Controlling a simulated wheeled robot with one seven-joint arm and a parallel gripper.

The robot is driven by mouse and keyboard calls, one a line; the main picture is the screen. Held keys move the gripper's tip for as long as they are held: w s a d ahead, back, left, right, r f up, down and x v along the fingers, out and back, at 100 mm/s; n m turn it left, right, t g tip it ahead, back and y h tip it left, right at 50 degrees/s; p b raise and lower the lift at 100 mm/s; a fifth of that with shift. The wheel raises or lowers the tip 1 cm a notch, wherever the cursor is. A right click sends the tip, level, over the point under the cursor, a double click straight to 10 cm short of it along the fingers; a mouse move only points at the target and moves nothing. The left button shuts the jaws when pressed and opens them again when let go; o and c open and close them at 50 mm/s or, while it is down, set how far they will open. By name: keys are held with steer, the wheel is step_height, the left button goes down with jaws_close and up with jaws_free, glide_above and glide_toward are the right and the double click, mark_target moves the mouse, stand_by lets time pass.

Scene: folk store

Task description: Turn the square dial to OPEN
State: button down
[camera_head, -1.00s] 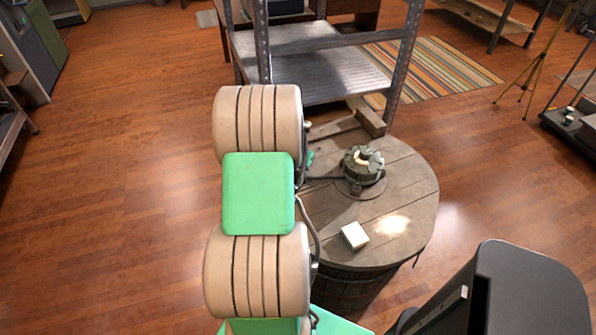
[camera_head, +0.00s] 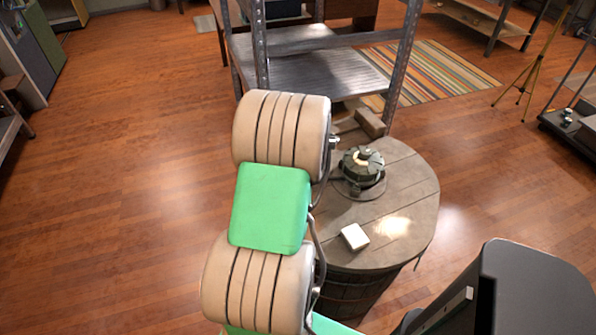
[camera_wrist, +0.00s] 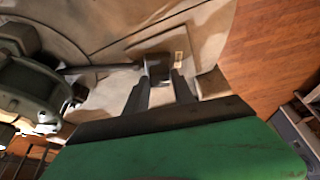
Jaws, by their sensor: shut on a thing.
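A round dark metal device (camera_head: 362,172) with a pale curved piece on top sits on a wooden barrel top (camera_head: 400,185). It fills the left of the wrist view (camera_wrist: 30,75). There, a thin rod runs from it to a small dark squarish block (camera_wrist: 157,64), which looks like the square dial. My gripper (camera_wrist: 165,76) is shut on this block, with its two dark fingers on either side. No OPEN marking can be read. In the head view my arm hides the gripper and the block.
A white block (camera_head: 354,237) lies on the barrel top near its front. A metal shelf rack (camera_head: 320,72) stands behind the barrel. A dark grey panel (camera_head: 535,290) is at lower right. The floor at left is clear.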

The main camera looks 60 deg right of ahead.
stand_by(0.4)
steer(key=c, duration=1.1)
jaws_free()
steer(key=shift+o, duration=0.2)
steer(key=shift+r, duration=0.1)
steer(key=v, duration=0.7)
steer(key=shift+s+r, duration=0.15)
steer(key=shift+r, duration=0.15)
steer(key=shift+a, duration=0.1)
